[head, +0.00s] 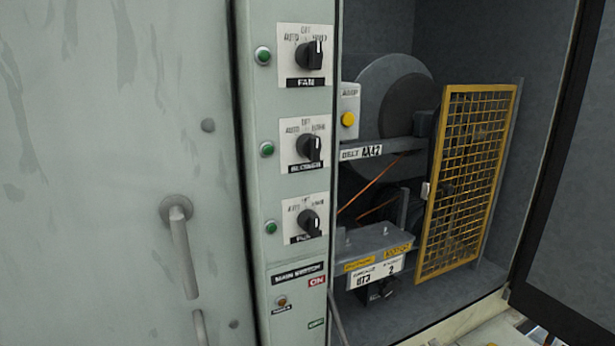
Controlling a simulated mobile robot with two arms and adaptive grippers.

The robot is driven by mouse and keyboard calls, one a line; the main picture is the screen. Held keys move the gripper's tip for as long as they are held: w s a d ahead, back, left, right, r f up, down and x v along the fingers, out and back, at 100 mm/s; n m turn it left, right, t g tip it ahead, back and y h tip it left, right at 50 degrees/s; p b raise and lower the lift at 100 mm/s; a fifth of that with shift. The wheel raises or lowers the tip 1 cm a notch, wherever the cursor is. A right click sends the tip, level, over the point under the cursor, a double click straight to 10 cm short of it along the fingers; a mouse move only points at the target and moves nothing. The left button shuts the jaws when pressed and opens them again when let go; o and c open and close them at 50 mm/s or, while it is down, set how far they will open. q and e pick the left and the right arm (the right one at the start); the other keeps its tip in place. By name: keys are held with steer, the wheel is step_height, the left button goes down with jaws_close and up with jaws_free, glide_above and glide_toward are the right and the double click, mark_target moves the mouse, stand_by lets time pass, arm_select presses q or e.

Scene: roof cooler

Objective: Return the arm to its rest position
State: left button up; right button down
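Neither of my grippers shows in the head view, and no arm can be clearly made out. The control strip (291,180) of the cooler cabinet fills the middle. It carries the fan knob (309,55), a second black knob (309,146) below it and a third black knob (310,222) lower down. A green light (263,56) sits left of the top knob, with similar lights beside the other two. The main switch label (298,273) is near the bottom, with a small amber lamp (282,300) under it.
A pale door (110,120) with a lever handle (181,245) stands at left. At right the belt compartment is open, with a yellow mesh guard (470,170) swung outward, a pulley (385,95) and a yellow button (348,119). A dark panel (585,220) edges the far right.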

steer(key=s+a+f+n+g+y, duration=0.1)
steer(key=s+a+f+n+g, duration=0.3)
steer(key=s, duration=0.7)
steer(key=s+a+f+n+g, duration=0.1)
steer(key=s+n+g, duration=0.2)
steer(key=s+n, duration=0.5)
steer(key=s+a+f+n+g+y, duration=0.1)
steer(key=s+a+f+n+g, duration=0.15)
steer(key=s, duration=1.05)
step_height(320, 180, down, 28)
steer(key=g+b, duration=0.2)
steer(key=b, duration=0.1)
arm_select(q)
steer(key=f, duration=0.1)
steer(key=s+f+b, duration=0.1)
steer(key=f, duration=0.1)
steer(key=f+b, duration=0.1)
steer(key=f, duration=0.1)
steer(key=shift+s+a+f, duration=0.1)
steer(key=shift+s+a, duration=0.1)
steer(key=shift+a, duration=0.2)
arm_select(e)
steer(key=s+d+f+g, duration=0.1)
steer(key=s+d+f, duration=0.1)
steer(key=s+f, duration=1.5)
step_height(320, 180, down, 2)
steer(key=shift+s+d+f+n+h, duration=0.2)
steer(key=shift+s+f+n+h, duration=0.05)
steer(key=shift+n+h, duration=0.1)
